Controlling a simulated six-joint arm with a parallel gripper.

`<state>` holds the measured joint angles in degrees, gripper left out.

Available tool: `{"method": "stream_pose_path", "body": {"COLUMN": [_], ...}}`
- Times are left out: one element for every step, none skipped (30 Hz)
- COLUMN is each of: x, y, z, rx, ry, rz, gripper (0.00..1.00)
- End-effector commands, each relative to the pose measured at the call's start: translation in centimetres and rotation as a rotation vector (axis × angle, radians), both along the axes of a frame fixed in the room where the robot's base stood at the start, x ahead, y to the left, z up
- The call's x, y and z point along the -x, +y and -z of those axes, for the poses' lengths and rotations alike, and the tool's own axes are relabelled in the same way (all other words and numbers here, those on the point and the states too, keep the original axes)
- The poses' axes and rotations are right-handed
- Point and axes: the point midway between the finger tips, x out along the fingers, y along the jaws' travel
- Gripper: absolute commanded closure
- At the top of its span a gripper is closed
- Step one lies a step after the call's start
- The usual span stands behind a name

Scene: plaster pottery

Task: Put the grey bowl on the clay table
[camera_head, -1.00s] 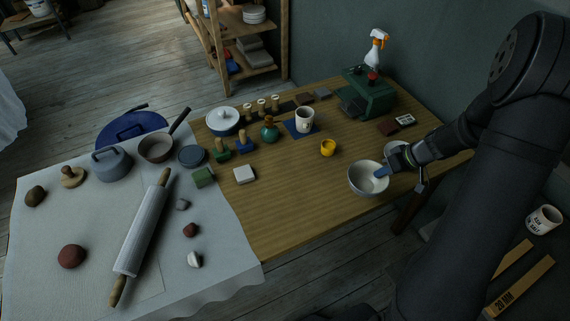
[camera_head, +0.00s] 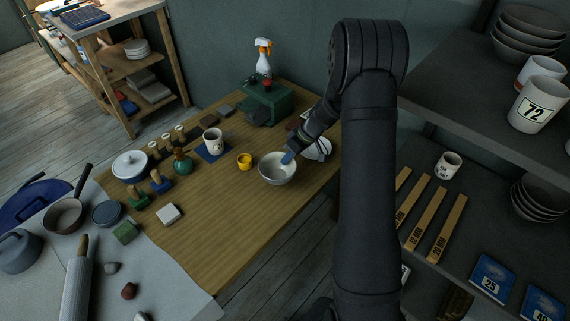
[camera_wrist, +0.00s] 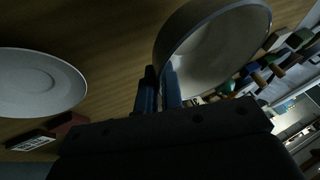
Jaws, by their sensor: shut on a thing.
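The grey bowl (camera_head: 272,175), pale inside, is upright at the right end of the wooden table. My gripper (camera_head: 288,158) is shut on its rim on the right side. In the wrist view the blue fingers (camera_wrist: 162,88) pinch the wall of the bowl (camera_wrist: 222,50). I cannot tell whether the base touches the wood. The clay table (camera_head: 150,278), covered with a pale cloth and carrying clay lumps, is at the lower left of the head view, cut off by the frame edge.
A white plate (camera_head: 320,150) lies right beside the bowl. A rolling pin (camera_head: 77,280) and a pan (camera_head: 64,215) are on the clay table. Shelves (camera_head: 440,110) stand right.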

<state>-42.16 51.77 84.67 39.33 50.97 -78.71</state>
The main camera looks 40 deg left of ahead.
Motion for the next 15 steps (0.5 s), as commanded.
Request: {"method": "stream_pose_path", "body": {"x": [0.0,0.0,0.0,0.0,0.0,0.0,0.0,0.0,0.0,0.0,0.0,0.0,0.0,0.0,0.0], "y": [0.0,-0.1,0.0,0.0,0.0,0.0,0.0,0.0,0.0,0.0,0.0,0.0,0.0,0.0,0.0], "z": [0.7,1.1,1.7,2.2,2.7,3.1,3.3,3.5,3.5,3.5,3.4,3.4,3.4,3.4,3.5], "rx": [0.002,0.002,0.001,0.002,0.002,0.001,0.000,0.000,0.000,0.000,-0.001,-0.001,-0.001,-0.001,0.000], "ry": [0.002,0.002,0.001,0.002,0.003,0.002,0.000,0.000,-0.001,-0.001,-0.001,-0.001,-0.001,-0.001,-0.001], "rz": [0.001,0.001,0.000,0.001,0.002,0.001,0.001,0.000,0.000,0.000,0.001,0.001,0.001,0.001,0.000], "gripper": [1.00,1.00,1.00,1.00,1.00,1.00,1.00,1.00,1.00,1.00,1.00,1.00,1.00,1.00,1.00]}}
